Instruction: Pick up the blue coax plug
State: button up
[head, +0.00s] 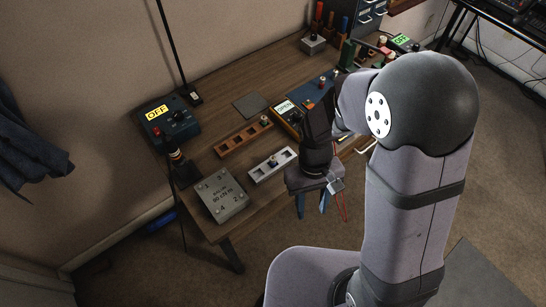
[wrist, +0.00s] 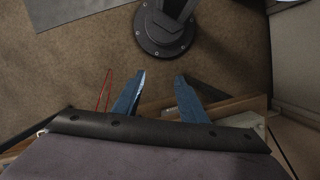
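My gripper (head: 311,208) hangs in front of the table's near edge, pointing down. In the wrist view its two blue fingers (wrist: 158,88) stand apart with nothing between them. I cannot pick out a blue coax plug for certain. A small plug-like piece (head: 273,161) stands in the light grey rack (head: 262,173), and another (head: 264,121) stands in the orange-brown rack (head: 232,144). Both are too small for me to tell their colour. My gripper is to the right of and nearer than both racks, touching neither. My arm hides part of the table's right side.
A thin red wire loop (head: 343,207) hangs beside my gripper. Open floor lies in front of the table.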

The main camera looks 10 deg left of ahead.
aim_at(273, 157)
jog(key=shift+n+t, duration=0.5)
jog(key=w+a, duration=0.2)
jog(key=w, duration=0.1)
jog(key=w+a+f, duration=0.1)
jog(key=w+a, duration=0.5)
jog(key=shift+w+f+p, duration=0.2)
jog(key=shift+f+p, duration=0.05)
jog(key=shift+p, duration=0.05)
jog(key=shift+m+t+y, duration=0.3)
jog(key=shift+t+y, duration=0.2)
jog(key=shift+t, duration=0.4)
jog(key=w+a+r, duration=0.1)
jog(key=w, duration=0.1)
jog(key=w+a+r, duration=0.1)
jog(key=w, duration=0.2)
jog(key=w+a+r, duration=0.2)
jog(key=w, duration=0.1)
jog(key=shift+r, duration=0.1)
jog(key=shift+s+d, duration=0.15)
jog(key=shift+s, duration=0.1)
jog(key=shift+f, duration=0.5)
jog(key=shift+f+p, duration=0.35)
jog(key=shift+f, duration=0.3)
jog(key=shift+s+f+p, duration=0.2)
jog(key=shift+f+p, duration=0.45)
jog(key=shift+a+f+p, duration=0.2)
jog(key=shift+f+p, duration=0.5)
jog(key=shift+f, duration=1.25)
grip_shut()
